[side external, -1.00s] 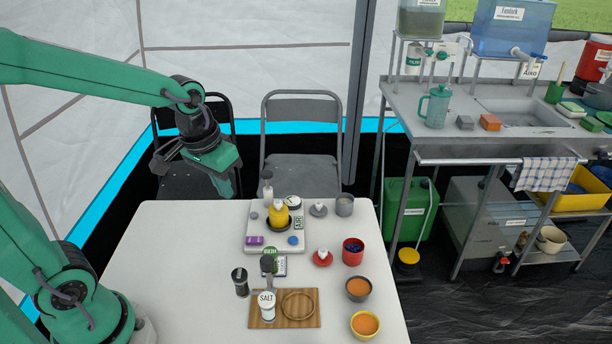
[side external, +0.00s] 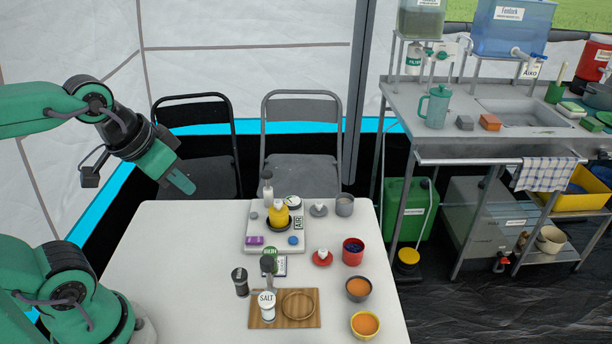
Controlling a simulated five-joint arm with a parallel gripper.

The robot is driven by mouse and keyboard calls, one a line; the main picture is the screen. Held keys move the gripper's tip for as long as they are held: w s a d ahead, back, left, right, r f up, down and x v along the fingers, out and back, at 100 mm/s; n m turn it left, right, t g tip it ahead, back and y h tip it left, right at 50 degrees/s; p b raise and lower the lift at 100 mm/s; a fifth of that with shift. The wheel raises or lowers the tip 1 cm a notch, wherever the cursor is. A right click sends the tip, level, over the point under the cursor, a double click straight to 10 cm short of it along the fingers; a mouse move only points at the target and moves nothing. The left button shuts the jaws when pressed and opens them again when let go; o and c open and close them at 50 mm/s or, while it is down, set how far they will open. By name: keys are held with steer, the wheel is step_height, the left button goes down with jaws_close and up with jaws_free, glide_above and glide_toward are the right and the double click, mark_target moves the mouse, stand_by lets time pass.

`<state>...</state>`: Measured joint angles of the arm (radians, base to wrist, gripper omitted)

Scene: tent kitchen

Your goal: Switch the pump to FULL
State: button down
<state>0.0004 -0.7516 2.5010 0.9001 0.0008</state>
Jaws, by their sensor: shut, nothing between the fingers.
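No part in view carries a FULL mark that I can read, so I cannot tell which fitting is the pump's switch. A white panel (side external: 262,243) marked AIR lies on the table's far half. It bears a yellow piece (side external: 279,215) in a dark ring, a purple block (side external: 254,240), a blue knob (side external: 293,240) and a round white-topped piece (side external: 293,202). My gripper (side external: 182,182) is shut and empty. It hangs above the table's far left edge, well left of the panel and touching nothing.
On the white table (side external: 170,270) stand a dark grinder (side external: 240,282), a salt shaker (side external: 267,306) on a wooden board (side external: 311,309), a red cup (side external: 353,250) and two soup bowls (side external: 359,289). The table's left side is clear. Two chairs (side external: 300,170) stand behind.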

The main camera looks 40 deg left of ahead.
steer(key=shift+w, duration=0.15)
steer(key=m+g, duration=0.6)
steer(key=m, duration=0.3)
glide_above(259, 240)
step_height(259, 240, down, 8)
steer(key=shift+a, duration=0.1)
stand_by(0.5)
steer(key=shift+f, duration=7)
steer(key=shift+f, duration=0.15)
